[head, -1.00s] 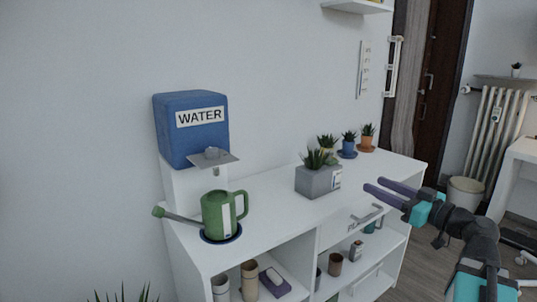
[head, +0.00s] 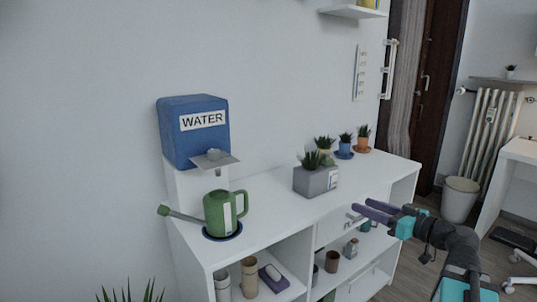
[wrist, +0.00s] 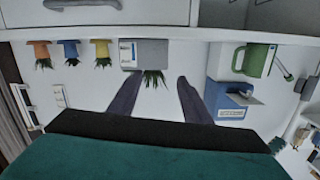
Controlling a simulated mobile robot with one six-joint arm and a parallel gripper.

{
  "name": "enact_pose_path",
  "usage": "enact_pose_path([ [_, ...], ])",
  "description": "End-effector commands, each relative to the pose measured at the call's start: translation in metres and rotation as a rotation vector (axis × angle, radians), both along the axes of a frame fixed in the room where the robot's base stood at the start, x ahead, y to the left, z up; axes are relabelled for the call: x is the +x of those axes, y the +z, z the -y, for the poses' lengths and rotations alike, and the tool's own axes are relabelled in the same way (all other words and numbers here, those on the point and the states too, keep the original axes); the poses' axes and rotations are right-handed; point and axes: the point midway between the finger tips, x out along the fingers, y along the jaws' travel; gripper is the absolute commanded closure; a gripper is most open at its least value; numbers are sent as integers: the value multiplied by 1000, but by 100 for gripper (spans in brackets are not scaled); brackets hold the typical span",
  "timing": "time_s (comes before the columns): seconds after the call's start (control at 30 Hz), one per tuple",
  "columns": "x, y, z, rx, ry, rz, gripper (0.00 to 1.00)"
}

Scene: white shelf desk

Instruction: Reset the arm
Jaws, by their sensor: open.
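My gripper (head: 371,210) is in the right part of the head view, in front of the white shelf desk (head: 262,200). Its two purple fingers are apart and nothing is between them. In the wrist view, the gripper (wrist: 155,85) shows its fingers spread, and the picture is upside down. The fingers overlap the drawer front of the desk in the head view, and I cannot tell the gap between them.
A green watering can (head: 220,213) stands on a dark blue disc below a blue water tank (head: 193,130). A grey planter (head: 315,181) and several small potted plants stand farther right. Cups sit on the lower shelves. A bin (head: 460,199) stands by the radiator.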

Motion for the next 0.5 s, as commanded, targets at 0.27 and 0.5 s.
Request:
enact_pose_path([
  [0.27, 9, -62, -24, 23, 16, -210, 55],
  [0.5, 5, -133, -50, 30, 22, -437, 55],
])
